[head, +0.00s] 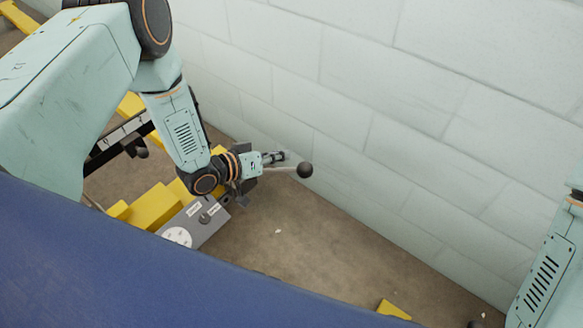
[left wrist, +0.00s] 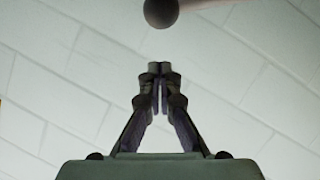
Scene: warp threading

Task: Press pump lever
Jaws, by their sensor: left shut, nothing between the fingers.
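The pump lever is a thin pale rod with a dark ball knob (head: 305,169) at its end. The rod runs from beside my left wrist out to the knob, and the wrist hides its base. My left gripper (head: 279,157) is shut and empty, with its tips close to the rod and just left of the knob. I cannot tell whether it touches the rod. In the left wrist view, the knob (left wrist: 161,12) is at the top edge, beyond and apart from the closed fingertips (left wrist: 160,68). My right gripper is out of view.
A grey box with labels and a white dial (head: 178,237) stands below my left wrist, among yellow blocks (head: 155,207). A pale block wall (head: 450,120) rises close behind the knob. Brown floor (head: 300,240) lies open to the right of the box. A yellow piece (head: 393,309) is at the bottom.

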